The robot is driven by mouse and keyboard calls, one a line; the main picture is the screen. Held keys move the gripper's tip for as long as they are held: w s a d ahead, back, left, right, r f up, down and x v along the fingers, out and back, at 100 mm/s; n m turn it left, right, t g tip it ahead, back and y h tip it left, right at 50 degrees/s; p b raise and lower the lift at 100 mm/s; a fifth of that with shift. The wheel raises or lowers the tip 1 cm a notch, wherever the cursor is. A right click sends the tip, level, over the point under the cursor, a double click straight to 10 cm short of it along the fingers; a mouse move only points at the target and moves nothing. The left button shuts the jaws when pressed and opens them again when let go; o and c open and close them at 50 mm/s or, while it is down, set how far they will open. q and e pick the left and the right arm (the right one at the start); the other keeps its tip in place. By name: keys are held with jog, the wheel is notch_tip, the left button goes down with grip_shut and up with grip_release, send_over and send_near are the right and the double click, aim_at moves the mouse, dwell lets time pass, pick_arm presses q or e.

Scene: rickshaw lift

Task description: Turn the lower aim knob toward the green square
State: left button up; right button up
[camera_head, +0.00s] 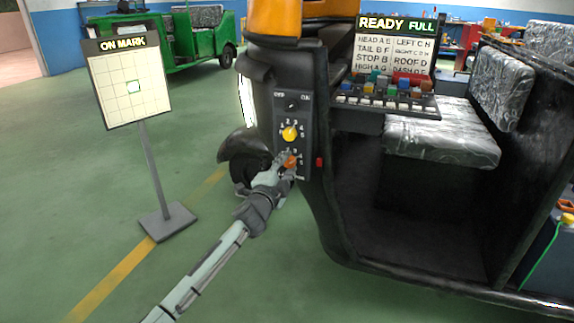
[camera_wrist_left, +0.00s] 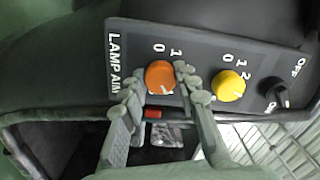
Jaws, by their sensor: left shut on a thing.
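The lower aim knob (camera_head: 291,161) is orange and sits low on the black control panel (camera_head: 303,105) at the front of the rickshaw. My left gripper (camera_head: 287,166) reaches it from below and is shut on it. In the left wrist view, the fingers of my left gripper (camera_wrist_left: 158,84) stand on either side of the orange knob (camera_wrist_left: 160,76), beside the words LAMP AIM. My right gripper is out of view.
A yellow knob (camera_head: 290,133) sits just above the orange one, with a black switch (camera_wrist_left: 274,92) beyond it. A red button (camera_head: 319,162) is to the right. The board's stand (camera_head: 168,221) is on the green floor at left.

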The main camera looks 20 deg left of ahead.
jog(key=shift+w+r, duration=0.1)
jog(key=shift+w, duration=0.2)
pick_arm(q)
jog(key=o, duration=1.2)
jog(key=shift+c, duration=0.2)
jog(key=s, duration=1.2)
jog(key=shift+a, duration=0.15)
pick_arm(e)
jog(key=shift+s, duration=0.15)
